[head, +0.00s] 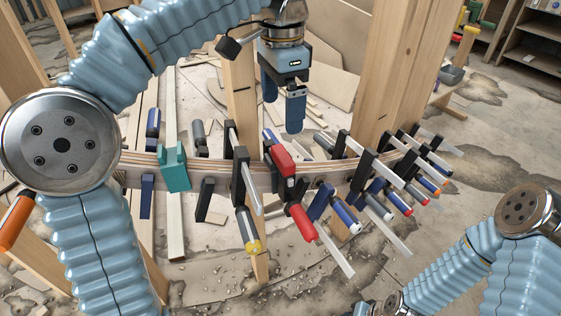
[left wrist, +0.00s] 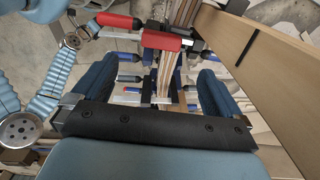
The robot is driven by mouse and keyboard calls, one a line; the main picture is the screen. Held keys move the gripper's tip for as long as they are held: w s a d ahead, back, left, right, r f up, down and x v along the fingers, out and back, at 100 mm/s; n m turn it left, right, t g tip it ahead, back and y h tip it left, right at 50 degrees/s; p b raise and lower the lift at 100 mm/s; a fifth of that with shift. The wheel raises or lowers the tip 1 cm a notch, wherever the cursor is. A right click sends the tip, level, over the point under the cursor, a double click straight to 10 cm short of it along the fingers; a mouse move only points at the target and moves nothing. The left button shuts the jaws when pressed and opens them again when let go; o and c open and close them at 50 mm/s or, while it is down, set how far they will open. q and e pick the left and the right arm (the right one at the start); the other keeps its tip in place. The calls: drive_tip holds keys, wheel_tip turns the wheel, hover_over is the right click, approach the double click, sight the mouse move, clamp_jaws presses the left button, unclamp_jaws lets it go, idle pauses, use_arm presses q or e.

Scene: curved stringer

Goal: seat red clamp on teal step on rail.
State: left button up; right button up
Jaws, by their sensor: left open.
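The red clamp (head: 283,160) sits at the curved rail, right of the teal step, with its red handle (head: 302,223) hanging below on the near side. Its red part also shows in the left wrist view (left wrist: 161,41), lying across the rail. The teal step (head: 173,168) is a block on the left part of the laminated rail (head: 214,171). My left gripper (head: 284,112) is open and empty, pointing down just above and behind the red clamp. In the left wrist view its blue fingers (left wrist: 155,82) stand wide apart, with the rail beyond them. My right gripper is out of view.
A black clamp with a yellow-tipped handle (head: 248,228) stands between the teal step and the red clamp. Wooden posts (head: 406,75) rise behind the rail.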

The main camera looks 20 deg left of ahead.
use_arm(q)
drive_tip(key=b, duration=0.1)
hover_over(283, 154)
drive_tip(key=f, duration=0.5)
drive_tip(key=shift+s+a+f, duration=0.1)
drive_tip(key=shift+s+f, duration=0.15)
drive_tip(key=shift+s, duration=0.1)
drive_tip(key=f, duration=0.2)
drive_tip(key=f+b, duration=0.1)
drive_tip(key=f, duration=0.3)
drive_tip(key=shift+w, duration=0.35)
drive_tip(key=shift+r, duration=0.1)
drive_tip(key=c, duration=1.6)
